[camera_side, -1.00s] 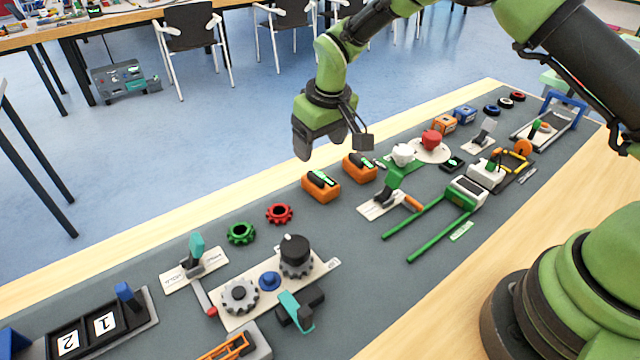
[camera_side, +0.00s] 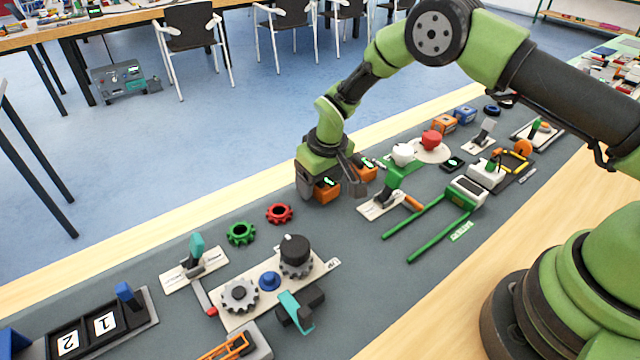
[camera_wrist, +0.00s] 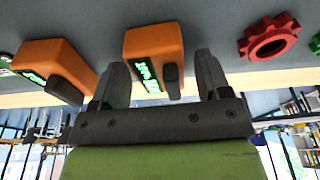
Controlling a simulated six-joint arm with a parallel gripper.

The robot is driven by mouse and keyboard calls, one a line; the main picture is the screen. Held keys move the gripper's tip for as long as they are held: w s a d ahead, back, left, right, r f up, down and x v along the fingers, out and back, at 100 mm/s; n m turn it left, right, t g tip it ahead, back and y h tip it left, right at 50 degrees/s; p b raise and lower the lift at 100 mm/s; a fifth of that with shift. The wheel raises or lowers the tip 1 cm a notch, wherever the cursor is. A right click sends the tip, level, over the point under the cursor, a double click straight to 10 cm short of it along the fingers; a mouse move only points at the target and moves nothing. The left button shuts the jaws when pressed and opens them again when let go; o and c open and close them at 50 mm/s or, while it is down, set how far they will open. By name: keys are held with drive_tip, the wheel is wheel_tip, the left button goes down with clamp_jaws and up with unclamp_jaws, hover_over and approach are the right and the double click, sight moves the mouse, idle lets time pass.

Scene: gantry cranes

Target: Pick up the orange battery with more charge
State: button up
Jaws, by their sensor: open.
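Two orange batteries with lit green displays stand side by side on the grey mat. The nearer battery (camera_side: 328,193) is beside the red gear, and it also shows in the wrist view (camera_wrist: 155,45). The farther battery (camera_side: 368,171) stands to its right; in the wrist view it is at the left (camera_wrist: 58,62). I cannot read either charge level. My gripper (camera_side: 330,186) is open and low at the nearer battery. In the wrist view my gripper's fingers (camera_wrist: 160,60) lie on either side of that battery, with no clear grip on it. My gripper hides part of both batteries in the side view.
A red gear (camera_side: 279,213) and a green gear (camera_side: 241,233) lie left of the batteries. The mat (camera_side: 340,235) in front of the nearer battery is clear.

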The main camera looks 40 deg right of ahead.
drive_tip(key=c, duration=0.8)
drive_tip(key=shift+w+v, duration=0.25)
drive_tip(key=shift+v, duration=0.95)
drive_tip(key=shift+w+v, duration=0.25)
drive_tip(key=shift+v, duration=1)
drive_tip(key=shift+w+v, duration=0.25)
drive_tip(key=shift+v, duration=0.95)
drive_tip(key=shift+c, duration=0.2)
drive_tip(key=shift+r, duration=0.25)
